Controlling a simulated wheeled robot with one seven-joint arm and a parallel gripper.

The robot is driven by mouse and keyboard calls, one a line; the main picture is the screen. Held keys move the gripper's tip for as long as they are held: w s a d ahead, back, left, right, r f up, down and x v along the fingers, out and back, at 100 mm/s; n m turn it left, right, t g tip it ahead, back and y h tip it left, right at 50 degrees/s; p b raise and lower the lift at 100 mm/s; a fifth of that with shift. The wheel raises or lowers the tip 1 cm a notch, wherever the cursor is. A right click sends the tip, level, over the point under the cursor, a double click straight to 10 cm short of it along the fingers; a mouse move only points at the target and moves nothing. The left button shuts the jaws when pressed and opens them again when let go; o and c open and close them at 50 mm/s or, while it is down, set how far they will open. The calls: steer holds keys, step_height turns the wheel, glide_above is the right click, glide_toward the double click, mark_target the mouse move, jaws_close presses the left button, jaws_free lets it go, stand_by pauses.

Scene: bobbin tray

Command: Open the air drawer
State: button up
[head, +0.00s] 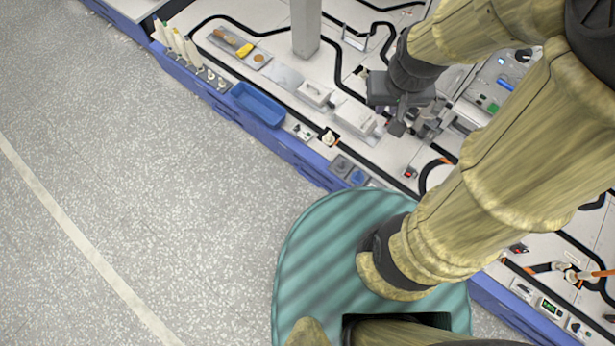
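No drawer is clearly marked as the air drawer at this size. Two low white box units with small handles stand on the worktop, a left one (315,93) and a right one (354,116); I cannot tell whether either is the drawer. My gripper (405,128) is over the worktop just right of the right white unit, pointing down. Its fingertips are small and merge with grey metal parts beside them, so its opening and any contact cannot be made out. My arm hides much of the worktop on the right.
A blue tray (258,105) sits at the worktop's front edge, with white bobbins (179,45) to its left. A grey post (305,28) rises behind the white units. A board with orange and yellow pieces (232,43) lies at the back left. The speckled floor (130,170) is clear.

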mark_target(308, 179)
steer(key=w+a+f+n+t+h+b, duration=0.1)
steer(key=a+f+n+t+h+b, duration=0.2)
steer(key=a+f+b, duration=0.5)
steer(key=w+a+f+n+t+h+b, duration=0.2)
steer(key=a+f+b, duration=0.7)
steer(key=f+b, duration=1.6)
steer(key=w+a+f+n+t+h+b, duration=0.2)
steer(key=a+f+b, duration=0.7)
steer(key=f, duration=4.3)
steer(key=n+t+h+b, duration=0.2)
steer(key=n+t+b, duration=0.1)
steer(key=b, duration=0.5)
steer(key=shift+a+f+n+h, duration=0.15)
steer(key=shift+f+n+h, duration=0.1)
steer(key=shift+n+h, duration=0.05)
steer(key=shift+w+b, duration=0.15)
steer(key=shift+b, duration=0.15)
steer(key=b+x, duration=0.6)
steer(key=x, duration=1)
steer(key=shift+w+d+f+b, duration=0.15)
steer(key=shift+d+f+b, duration=0.1)
steer(key=shift+d+b, duration=0.05)
steer(key=shift+w+d, duration=0.2)
steer(key=shift+w, duration=0.1)
